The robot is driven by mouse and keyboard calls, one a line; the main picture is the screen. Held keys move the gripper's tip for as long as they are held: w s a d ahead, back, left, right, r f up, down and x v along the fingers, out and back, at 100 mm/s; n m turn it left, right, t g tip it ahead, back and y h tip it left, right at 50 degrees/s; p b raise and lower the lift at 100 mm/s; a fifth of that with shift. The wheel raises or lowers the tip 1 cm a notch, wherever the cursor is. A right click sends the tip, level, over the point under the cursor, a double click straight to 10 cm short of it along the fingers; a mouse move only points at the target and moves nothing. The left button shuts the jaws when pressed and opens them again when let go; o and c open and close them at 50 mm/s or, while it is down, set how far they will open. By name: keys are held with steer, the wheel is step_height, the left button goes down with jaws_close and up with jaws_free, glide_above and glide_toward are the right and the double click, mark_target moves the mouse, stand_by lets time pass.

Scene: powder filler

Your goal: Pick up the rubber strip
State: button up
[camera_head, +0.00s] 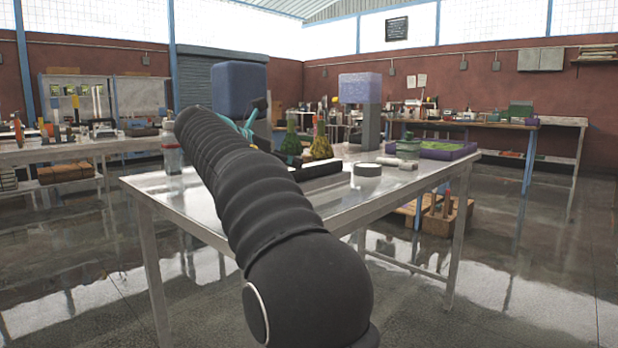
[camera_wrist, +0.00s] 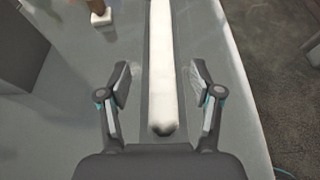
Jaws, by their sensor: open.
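The rubber strip (camera_wrist: 162,60) is a long narrow bar with a pale, bright top and dark sides, running from the top edge of the wrist view down between my fingers. In the head view a dark strip (camera_head: 322,169) lies on the metal table, partly hidden by my arm. My gripper (camera_wrist: 162,86) is open, one finger on each side of the strip's near end, with gaps on both sides. I cannot tell how far above the table the fingertips are. In the head view my gripper is mostly hidden behind my arm.
A grey block (camera_wrist: 18,45) stands left in the wrist view. The table edge is close on the right there.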

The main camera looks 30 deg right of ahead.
mark_target(309, 176)
steer(key=x, duration=0.4)
steer(key=shift+s+d+f+b, duration=0.1)
steer(key=shift+f+b, duration=0.1)
steer(key=shift+b, duration=0.15)
jaws_close()
